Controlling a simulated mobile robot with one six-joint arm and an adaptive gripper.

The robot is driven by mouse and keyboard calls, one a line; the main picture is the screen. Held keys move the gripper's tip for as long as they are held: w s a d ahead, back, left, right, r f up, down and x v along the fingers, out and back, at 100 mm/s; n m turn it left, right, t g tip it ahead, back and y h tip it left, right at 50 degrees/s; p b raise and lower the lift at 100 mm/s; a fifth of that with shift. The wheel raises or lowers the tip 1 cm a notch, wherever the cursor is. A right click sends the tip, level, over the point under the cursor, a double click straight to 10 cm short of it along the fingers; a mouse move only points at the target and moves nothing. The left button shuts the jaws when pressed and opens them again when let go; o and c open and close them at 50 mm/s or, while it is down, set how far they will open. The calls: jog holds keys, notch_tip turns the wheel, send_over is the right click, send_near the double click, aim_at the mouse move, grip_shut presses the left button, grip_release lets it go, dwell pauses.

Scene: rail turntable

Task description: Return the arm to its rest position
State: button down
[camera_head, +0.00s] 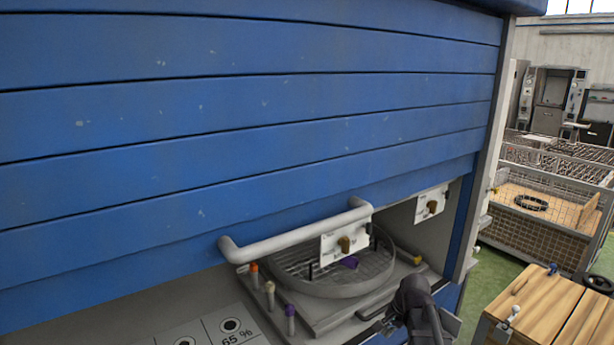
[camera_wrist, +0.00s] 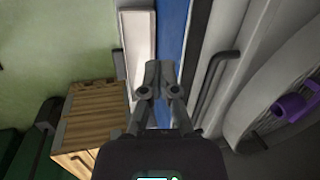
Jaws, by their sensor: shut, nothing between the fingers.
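My gripper (camera_wrist: 158,72) is shut and empty in the wrist view, its two fingertips together. Beyond it lie a blue strip and pale frame edges of the cabinet, with a dark bar to the right. In the head view my dark arm shows at the lower right, in front of the opening below the blue slatted shutter (camera_head: 250,110). The gripper's fingertips are hard to make out there. The round turntable (camera_head: 340,285) sits inside the opening, behind and left of my arm. Its curved rim also shows at the right of the wrist view (camera_wrist: 270,95).
A grey handle bar (camera_head: 290,233) runs along the shutter's lower edge. Small pegs with coloured tops (camera_head: 270,292) stand beside the turntable. A purple part (camera_head: 349,262) lies on it. A wooden crate (camera_head: 545,310) stands at the lower right, with mesh cages (camera_head: 545,235) behind. Green floor shows between.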

jog(key=s+a+n+g+h, duration=0.1)
jog(key=s+a+n, duration=0.1)
jog(key=s+n, duration=0.3)
jog(key=s+a+r+n+h+p, duration=0.1)
jog(key=s+a+n, duration=0.2)
jog(key=s+n, duration=0.2)
jog(key=shift+s+a+r+g+h+p, duration=0.15)
jog(key=shift+s+a+g+h+p, duration=0.2)
jog(key=shift+s, duration=0.9)
